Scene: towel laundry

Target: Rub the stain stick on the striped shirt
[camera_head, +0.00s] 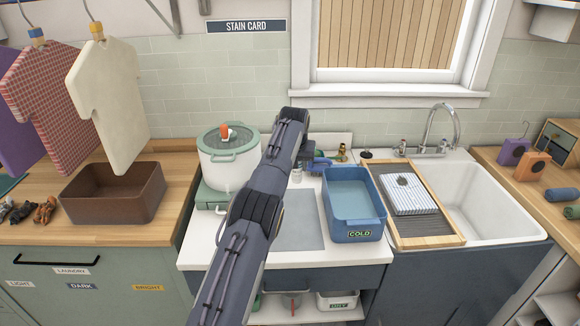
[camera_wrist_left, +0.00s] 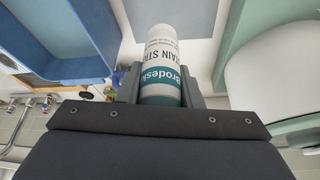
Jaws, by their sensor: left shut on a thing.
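The striped shirt (camera_head: 420,202) lies folded, white with blue stripes, on a wooden board (camera_head: 445,238) over the left part of the sink. A small dark patch shows near its top edge. My left gripper (camera_wrist_left: 162,92) is shut on the stain stick (camera_wrist_left: 162,55), a white and teal cylinder, in the left wrist view. In the head view my left arm crosses the middle of the counter, left of the shirt, and hides most of the gripper and the stick. The shirt is not in the left wrist view. My right gripper is in neither view.
A blue tub (camera_head: 357,234) marked COLD stands between my left arm and the board. A white pot (camera_head: 222,165) stands left of the arm, with a brown bin (camera_head: 115,210) farther left. The white sink basin (camera_head: 495,212) and tap (camera_head: 440,125) are right of the shirt.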

